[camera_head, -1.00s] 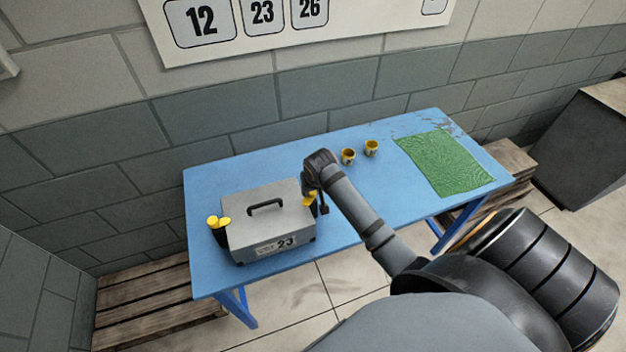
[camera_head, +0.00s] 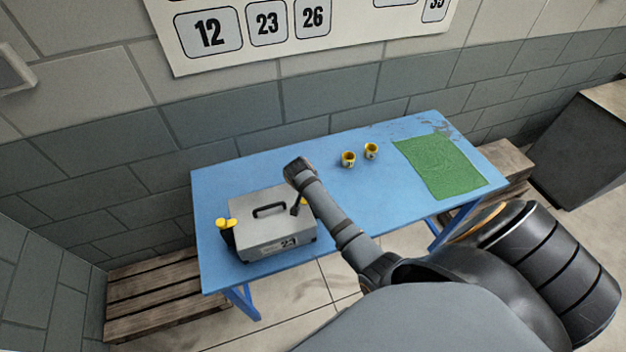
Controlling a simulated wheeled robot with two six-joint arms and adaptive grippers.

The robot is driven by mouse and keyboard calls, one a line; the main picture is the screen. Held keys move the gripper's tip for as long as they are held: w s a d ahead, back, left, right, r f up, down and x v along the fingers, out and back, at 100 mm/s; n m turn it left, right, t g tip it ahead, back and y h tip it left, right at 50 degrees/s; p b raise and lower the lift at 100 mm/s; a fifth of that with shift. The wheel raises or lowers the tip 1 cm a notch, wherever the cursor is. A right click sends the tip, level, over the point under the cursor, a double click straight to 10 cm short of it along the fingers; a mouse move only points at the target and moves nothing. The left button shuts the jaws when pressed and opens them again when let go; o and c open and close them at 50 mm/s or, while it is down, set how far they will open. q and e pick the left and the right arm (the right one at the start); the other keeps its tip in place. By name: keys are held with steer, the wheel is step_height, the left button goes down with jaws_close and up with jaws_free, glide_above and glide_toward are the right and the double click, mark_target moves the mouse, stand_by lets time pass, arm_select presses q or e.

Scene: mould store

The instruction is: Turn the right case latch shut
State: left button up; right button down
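A grey case (camera_head: 272,236) with a black top handle and the number 23 on its front stands on the left part of the blue table. A yellow latch (camera_head: 227,223) shows at its left side. The right latch (camera_head: 303,202) shows only as a small bit of yellow beside my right gripper (camera_head: 296,208). That gripper is at the case's right side, pointing down, mostly hidden by its own arm. I cannot tell whether its fingers are open or touching the latch. My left gripper is not in view.
A green mat (camera_head: 440,166) lies on the right part of the blue table (camera_head: 235,180). Wooden pallets (camera_head: 150,300) lie on the floor beyond the table's left end.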

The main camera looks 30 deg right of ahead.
stand_by(0.5)
steer(key=c, duration=1)
jaws_free()
steer(key=shift+c, duration=0.2)
steer(key=shift+r, duration=0.1)
steer(key=v, duration=1.1)
steer(key=shift+r, duration=0.4)
steer(key=shift+a, duration=0.1)
